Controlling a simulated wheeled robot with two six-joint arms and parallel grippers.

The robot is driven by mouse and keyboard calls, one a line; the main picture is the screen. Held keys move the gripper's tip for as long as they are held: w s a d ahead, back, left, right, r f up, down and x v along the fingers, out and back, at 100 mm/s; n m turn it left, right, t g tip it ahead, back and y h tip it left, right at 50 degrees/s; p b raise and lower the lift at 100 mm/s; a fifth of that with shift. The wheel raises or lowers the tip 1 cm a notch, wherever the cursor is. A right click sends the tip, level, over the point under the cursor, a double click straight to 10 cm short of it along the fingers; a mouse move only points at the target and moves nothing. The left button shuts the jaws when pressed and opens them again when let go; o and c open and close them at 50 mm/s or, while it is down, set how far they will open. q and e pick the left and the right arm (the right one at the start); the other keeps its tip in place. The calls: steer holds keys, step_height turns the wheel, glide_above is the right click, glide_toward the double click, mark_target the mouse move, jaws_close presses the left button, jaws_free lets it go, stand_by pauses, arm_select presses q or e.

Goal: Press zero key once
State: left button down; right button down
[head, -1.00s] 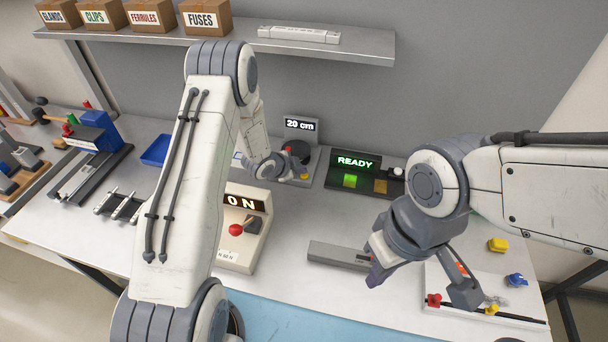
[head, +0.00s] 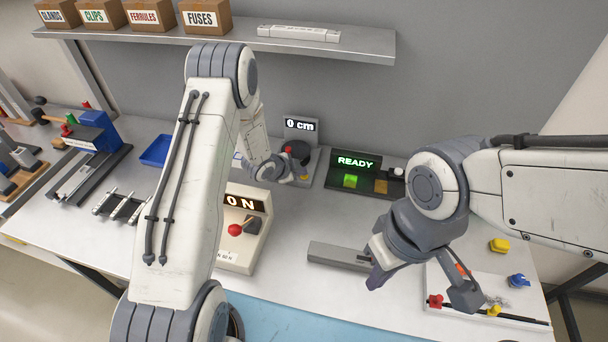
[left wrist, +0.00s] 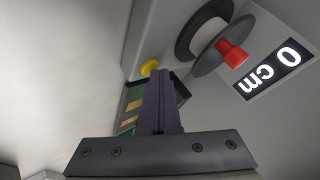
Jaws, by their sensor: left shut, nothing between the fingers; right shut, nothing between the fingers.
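The measuring unit (head: 300,158) stands at the back of the bench, with a dark reel and a red knob (left wrist: 234,54). Its display (head: 300,125) reads "0 cm", and shows in the left wrist view (left wrist: 272,71). The yellow key (left wrist: 150,67) is a round button on the unit's face. My left gripper (head: 290,177) is shut and empty at the unit's front. In the left wrist view its fingertips (left wrist: 163,76) are close beside the yellow key; I cannot tell whether they touch. My right gripper (head: 377,281) is shut and empty above the bench's front right.
A panel reading "READY" (head: 356,162) stands right of the unit. A cream box with a red knob (head: 236,230) stands in front. A grey bar (head: 335,256) lies near my right gripper. A shelf (head: 330,48) hangs above.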

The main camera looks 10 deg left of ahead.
mark_target(301, 177)
arm_select(q)
steer(key=shift+r, duration=0.1)
steer(key=shift+r+p, duration=0.6)
steer(key=shift+r, duration=0.25)
step_height(301, 177, up, 5)
steer(key=p, duration=0.3)
steer(key=shift+p, duration=0.3)
stand_by(0.4)
